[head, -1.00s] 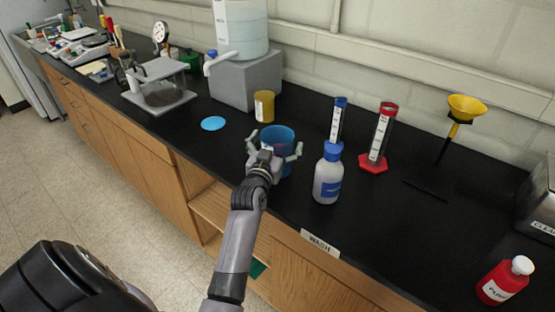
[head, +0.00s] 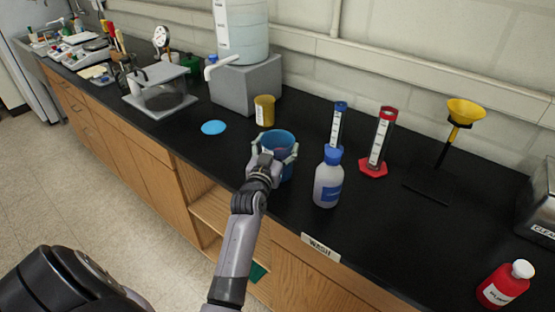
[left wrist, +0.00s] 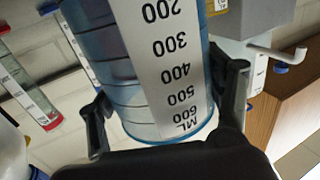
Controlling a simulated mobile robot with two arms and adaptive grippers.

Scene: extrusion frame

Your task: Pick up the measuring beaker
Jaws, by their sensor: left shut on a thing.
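The measuring beaker (head: 279,142) is a blue cup on the black counter in the middle of the head view. In the left wrist view the beaker (left wrist: 160,70) fills the middle, with a white scale strip marked up to 600 ML. My left gripper (head: 273,157) is shut on it, one finger on each side. In the left wrist view the fingers (left wrist: 165,105) flank the beaker's wall. The beaker's near side is partly hidden by the gripper in the head view. My right gripper is not in view.
A white bottle with a blue cap (head: 328,180) stands close to the right. A yellow cup (head: 264,111) is just behind. A blue cylinder (head: 338,125) and a red cylinder (head: 380,145) stand further right. A blue disc (head: 214,128) lies on clear counter to the left.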

